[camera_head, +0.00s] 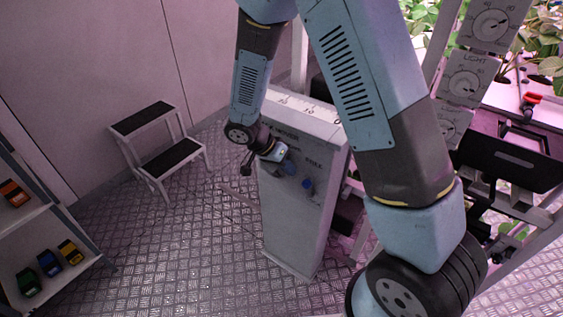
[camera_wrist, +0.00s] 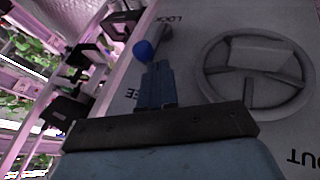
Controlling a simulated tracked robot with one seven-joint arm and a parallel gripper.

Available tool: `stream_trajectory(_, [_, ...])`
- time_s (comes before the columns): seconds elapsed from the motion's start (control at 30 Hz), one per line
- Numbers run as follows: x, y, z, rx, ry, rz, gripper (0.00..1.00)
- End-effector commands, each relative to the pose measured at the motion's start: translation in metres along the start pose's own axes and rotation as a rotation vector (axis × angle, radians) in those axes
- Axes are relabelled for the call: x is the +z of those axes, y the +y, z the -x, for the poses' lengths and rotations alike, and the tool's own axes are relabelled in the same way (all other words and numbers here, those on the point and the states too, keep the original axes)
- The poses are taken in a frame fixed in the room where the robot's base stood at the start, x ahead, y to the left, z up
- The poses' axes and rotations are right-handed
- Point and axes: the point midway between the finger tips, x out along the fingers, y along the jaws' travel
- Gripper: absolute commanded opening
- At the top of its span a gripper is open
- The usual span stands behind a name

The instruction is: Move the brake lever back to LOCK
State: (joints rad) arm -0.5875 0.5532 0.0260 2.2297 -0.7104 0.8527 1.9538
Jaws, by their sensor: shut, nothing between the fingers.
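The brake lever shows a blue ball knob (camera_wrist: 143,50) in the wrist view, on the pale panel between the LOCK label (camera_wrist: 165,20) and the partly hidden FREE label (camera_wrist: 131,93). A short grey shaft runs up from the knob. My gripper (camera_wrist: 156,68) is shut and empty, its fingertips just below the knob in the picture; I cannot tell if they touch it. In the head view, the blue knob (camera_head: 307,184) sits on the front of the grey cabinet (camera_head: 290,225), below the FREE label. My gripper (camera_head: 288,167) is close to its left.
A grey handwheel (camera_wrist: 258,72) is on the panel right of my fingers. A step stool (camera_head: 158,148) stands at the left. A shelf (camera_head: 60,275) holds small coloured items. Dial boxes (camera_head: 466,80) and plant racks stand at the right. Floor left of the cabinet is mostly clear.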

Motion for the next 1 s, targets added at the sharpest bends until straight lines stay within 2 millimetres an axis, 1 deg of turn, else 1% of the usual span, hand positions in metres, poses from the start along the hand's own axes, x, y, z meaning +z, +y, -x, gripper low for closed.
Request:
stream_trajectory(0.03, [0.000,0.000,-0.009,0.002,-0.001,0.002,0.00])
stream_trajectory(0.1, [0.001,0.000,-0.018,0.002,-0.001,0.002,0.00])
stream_trajectory(0.2, [0.000,0.000,-0.030,0.002,0.000,0.001,0.00])
stream_trajectory(0.33, [0.000,0.000,-0.038,0.000,0.000,0.001,0.00])
stream_trajectory(0.6, [0.000,0.000,-0.041,-0.001,0.000,0.000,0.00])
stream_trajectory(0.87, [0.000,-0.001,-0.040,-0.008,0.001,0.000,0.00])
stream_trajectory(1.0, [-0.002,-0.005,-0.038,-0.036,0.000,-0.003,0.00])
